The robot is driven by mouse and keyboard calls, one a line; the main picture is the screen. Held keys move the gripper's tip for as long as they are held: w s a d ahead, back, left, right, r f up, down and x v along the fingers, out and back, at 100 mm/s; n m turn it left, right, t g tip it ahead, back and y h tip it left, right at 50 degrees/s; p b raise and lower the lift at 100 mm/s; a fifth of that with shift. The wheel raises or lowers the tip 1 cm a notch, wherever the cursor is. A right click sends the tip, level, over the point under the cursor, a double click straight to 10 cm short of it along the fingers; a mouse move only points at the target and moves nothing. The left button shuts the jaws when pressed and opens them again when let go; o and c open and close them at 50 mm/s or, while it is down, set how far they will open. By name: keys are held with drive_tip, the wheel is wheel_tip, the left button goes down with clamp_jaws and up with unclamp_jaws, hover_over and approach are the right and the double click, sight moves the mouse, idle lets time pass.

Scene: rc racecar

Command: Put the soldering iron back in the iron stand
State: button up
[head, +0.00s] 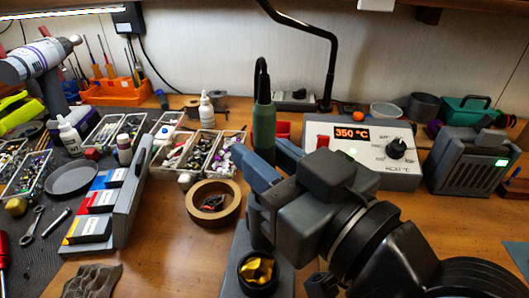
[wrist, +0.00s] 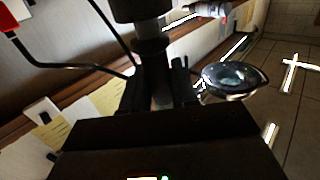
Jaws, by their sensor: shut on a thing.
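The soldering iron (head: 264,122) has a green handle with a black cable at its top end. It stands about upright in the head view. My gripper (head: 268,165) is shut on it below the green part. In the wrist view the dark shaft of the iron (wrist: 150,35) rises between the fingers of my gripper (wrist: 157,92). The iron stand (head: 238,272) is a grey base below my gripper, with a round cup of brass wool (head: 258,269) at its front. The iron's tip is hidden, and I cannot tell whether it is inside the stand's holder.
The soldering station (head: 345,160) reading 350 °C is behind my arm on the right. A round brown tape roll (head: 214,202) lies just left of the stand. Parts trays (head: 205,152) and a grey sloped rack (head: 112,200) fill the left. A grey box (head: 468,160) is far right.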

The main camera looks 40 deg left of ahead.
drive_tip(key=shift+f+b, duration=0.5)
drive_tip(key=shift+f, duration=0.15)
drive_tip(key=o, duration=1.1)
drive_tip(key=shift+c, duration=0.2)
drive_tip(key=shift+o, duration=0.4)
drive_tip(key=o, duration=0.3)
drive_tip(key=shift+s+d+r, duration=0.3)
drive_tip(key=shift+d+r, duration=0.05)
drive_tip(key=shift+d, duration=0.8)
drive_tip(key=shift+s+d+r, duration=0.25)
drive_tip(key=shift+d+r, duration=0.05)
drive_tip(key=shift+d, duration=0.8)
drive_tip(key=shift+s+d+r, duration=0.3)
drive_tip(key=shift+d+r, duration=0.05)
drive_tip(key=shift+d, duration=0.8)
